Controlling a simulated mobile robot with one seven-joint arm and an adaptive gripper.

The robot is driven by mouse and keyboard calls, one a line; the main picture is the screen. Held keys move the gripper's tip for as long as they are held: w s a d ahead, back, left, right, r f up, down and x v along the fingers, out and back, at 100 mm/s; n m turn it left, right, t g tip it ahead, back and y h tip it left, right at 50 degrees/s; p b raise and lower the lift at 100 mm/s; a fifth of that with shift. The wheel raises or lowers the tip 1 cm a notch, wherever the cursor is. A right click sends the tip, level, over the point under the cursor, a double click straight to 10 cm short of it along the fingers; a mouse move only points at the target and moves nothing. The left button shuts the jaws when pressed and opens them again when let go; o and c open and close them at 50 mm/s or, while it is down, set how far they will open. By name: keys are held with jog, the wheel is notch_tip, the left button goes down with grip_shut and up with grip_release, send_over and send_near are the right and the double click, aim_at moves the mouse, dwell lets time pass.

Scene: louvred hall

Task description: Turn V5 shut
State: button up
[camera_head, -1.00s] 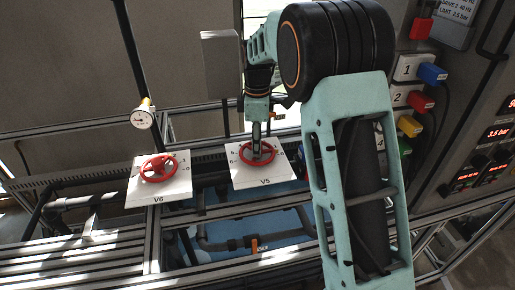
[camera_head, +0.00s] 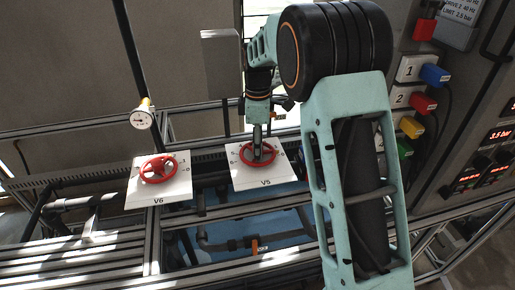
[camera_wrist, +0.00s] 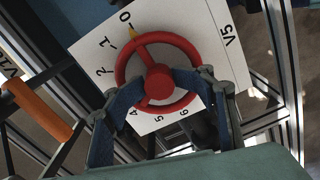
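V5 is a red handwheel (camera_head: 271,148) on a white plate (camera_head: 278,177), at the centre of the head view. The wheel also fills the middle of the wrist view (camera_wrist: 158,49), on a plate numbered from 0 around it. My gripper (camera_head: 257,158) reaches down onto the wheel from above. The exact contact is partly hidden.
A similar red handwheel V6 (camera_head: 158,168) stands on its own plate to the left, below a round gauge (camera_head: 141,119). Metal rails and pipes run beneath. A panel with coloured plugs (camera_head: 424,103) and red displays is at right. An orange-handled part (camera_wrist: 38,108) lies left in the wrist view.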

notch_tip(320, 180, up, 5)
jog(key=p, duration=0.3)
jog(key=shift+f, duration=0.15)
jog(key=shift+r, duration=1)
jog(key=shift+r, duration=0.1)
